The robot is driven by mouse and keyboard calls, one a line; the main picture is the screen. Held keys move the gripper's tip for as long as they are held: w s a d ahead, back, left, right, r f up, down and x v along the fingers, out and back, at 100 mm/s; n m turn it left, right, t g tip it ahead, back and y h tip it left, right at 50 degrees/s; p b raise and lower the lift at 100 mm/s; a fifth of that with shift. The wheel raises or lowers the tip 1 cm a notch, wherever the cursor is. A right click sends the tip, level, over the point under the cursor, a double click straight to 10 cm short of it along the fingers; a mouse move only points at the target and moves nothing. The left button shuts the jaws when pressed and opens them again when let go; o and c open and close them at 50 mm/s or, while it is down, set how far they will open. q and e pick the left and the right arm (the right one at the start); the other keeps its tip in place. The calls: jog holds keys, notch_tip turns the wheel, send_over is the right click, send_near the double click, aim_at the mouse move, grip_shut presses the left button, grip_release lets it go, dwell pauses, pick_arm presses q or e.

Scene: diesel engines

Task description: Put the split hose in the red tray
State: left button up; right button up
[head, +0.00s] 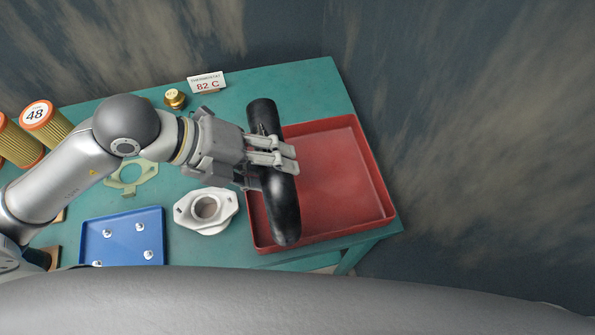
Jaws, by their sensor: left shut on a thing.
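The split hose (284,208) is a thick black tube, seen in the head view over the left side of the red tray (375,180). My left gripper (291,158) is shut around the hose near its middle, its fingers lying across it. The hose's far end reaches past the tray's back left corner and its near end is over the tray's left part. I cannot tell whether the hose touches the tray. No split shows on the visible side. The rest of the tray looks empty. My right gripper is not in view.
Left of the tray on the green table (300,87) are a white housing (222,222), a pale green gasket (128,188) and a blue tray (90,235) with several small parts. A brass thermostat (175,98), a sign (207,83) and orange filters (45,122) stand behind.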

pick_arm(q)
jog(key=shift+w+d+f+b, duration=0.65)
jog(key=shift+w+f+b, duration=0.05)
jog(key=shift+w+b, duration=0.25)
jog(key=w+d+f+p, duration=0.2)
jog(key=w+f+p, duration=0.1)
jog(key=f, duration=0.5)
jog(key=shift+w+d+f, duration=0.35)
jog(key=shift+w, duration=0.4)
jog(key=o, duration=1.5)
jog(key=shift+o, duration=0.2)
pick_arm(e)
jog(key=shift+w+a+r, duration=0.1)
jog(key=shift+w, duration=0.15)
